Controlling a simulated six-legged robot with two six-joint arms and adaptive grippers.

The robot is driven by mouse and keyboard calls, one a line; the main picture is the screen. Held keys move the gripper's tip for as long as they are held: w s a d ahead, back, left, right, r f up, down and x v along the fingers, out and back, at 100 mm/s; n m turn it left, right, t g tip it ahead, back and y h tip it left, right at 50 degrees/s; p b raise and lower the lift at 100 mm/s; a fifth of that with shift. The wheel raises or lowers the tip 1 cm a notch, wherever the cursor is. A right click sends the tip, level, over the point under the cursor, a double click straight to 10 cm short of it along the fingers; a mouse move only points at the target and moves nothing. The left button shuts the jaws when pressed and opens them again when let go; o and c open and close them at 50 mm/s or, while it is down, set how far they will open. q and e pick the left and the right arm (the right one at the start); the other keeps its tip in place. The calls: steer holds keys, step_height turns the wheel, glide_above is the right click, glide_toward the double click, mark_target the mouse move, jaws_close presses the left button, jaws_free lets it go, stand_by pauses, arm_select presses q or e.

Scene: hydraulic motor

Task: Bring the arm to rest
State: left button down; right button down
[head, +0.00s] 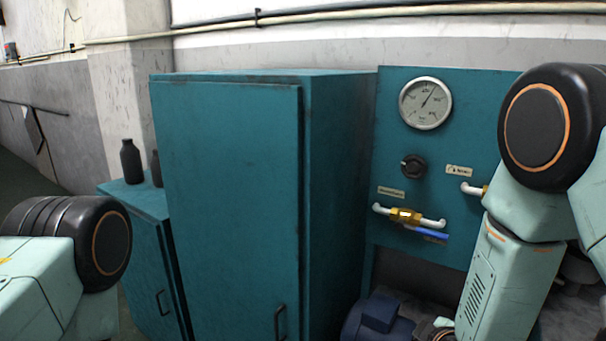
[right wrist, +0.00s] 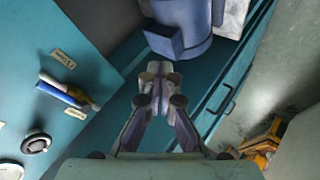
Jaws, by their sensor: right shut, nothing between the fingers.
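My right gripper (right wrist: 158,82) shows in the right wrist view with its fingers together and nothing between them. It is in front of the teal unit, apart from the valve with the blue handle (right wrist: 62,92) and below the blue motor (right wrist: 190,22) in that picture. In the head view my right arm (head: 515,240) is bent at the right edge, and its gripper is out of sight. My left arm (head: 60,260) shows only in part at the lower left, and its gripper is out of frame.
A teal panel (head: 480,110) carries a round gauge (head: 426,103), a black knob (head: 413,166) and brass-and-white pipe fittings (head: 405,215). A tall teal cabinet (head: 230,190) stands left of it. Dark bottles (head: 131,161) stand on a low cabinet. Yellow objects (right wrist: 262,145) lie at the lower right.

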steer(key=s+f+m+g+b, duration=0.3)
steer(key=s+f, duration=0.5)
steer(key=s, duration=0.3)
steer(key=s+f+m+g+b, duration=0.3)
steer(key=s+f, duration=0.6)
steer(key=s, duration=0.3)
steer(key=s+a+f+m+g+y+b, duration=0.1)
steer(key=s+f+m+g+b, duration=0.2)
steer(key=s+f, duration=0.6)
steer(key=s+g+b, duration=0.1)
steer(key=s, duration=0.1)
steer(key=shift+s+m, duration=0.35)
steer(key=shift+m, duration=0.05)
